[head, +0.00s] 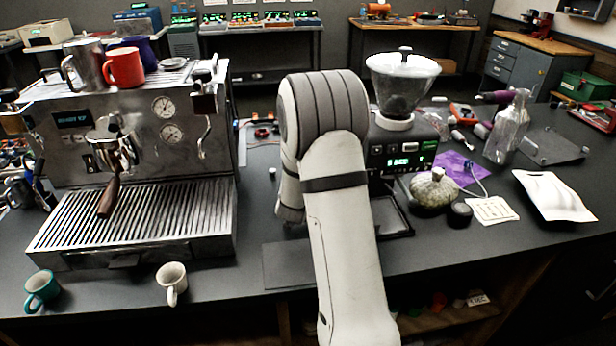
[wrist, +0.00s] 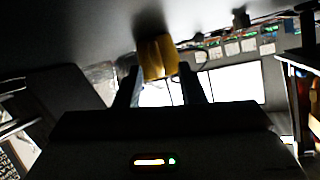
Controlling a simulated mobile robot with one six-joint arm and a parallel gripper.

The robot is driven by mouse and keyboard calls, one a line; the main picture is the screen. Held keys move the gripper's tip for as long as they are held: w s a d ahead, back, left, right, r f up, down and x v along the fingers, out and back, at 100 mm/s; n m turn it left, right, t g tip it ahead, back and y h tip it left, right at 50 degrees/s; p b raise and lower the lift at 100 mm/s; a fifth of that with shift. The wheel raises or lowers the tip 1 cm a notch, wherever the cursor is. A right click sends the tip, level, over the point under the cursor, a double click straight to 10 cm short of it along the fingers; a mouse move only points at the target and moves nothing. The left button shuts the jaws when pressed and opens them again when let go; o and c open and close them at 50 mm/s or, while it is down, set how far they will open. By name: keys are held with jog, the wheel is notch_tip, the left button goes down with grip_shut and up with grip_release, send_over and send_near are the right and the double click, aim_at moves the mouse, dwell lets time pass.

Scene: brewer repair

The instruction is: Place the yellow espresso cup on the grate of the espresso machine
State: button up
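The yellow espresso cup (wrist: 157,56) shows in the wrist view between the two fingertips of my gripper (wrist: 159,73). It fills the gap, and the gripper looks shut on it. In the head view my arm hides the gripper and the cup. The espresso machine (head: 75,150) stands at the left of the counter in the head view. Its slatted metal grate (head: 150,213) is at the bottom front, with no cup on it. The brown portafilter handle (head: 109,197) hangs down over the grate's left part.
A teal cup (head: 41,289) and a white cup (head: 172,280) stand on the counter before the machine. A red mug (head: 124,68) and a metal pitcher (head: 85,64) are on its top. A grinder (head: 402,85) stands behind my arm. A glass bottle (head: 507,130) stands at right.

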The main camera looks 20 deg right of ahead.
jog(key=shift+w+d+f, duration=0.2)
jog(key=shift+w+d, duration=0.1)
jog(key=shift+w, duration=0.1)
jog(key=shift+c, duration=0.5)
grip_shut()
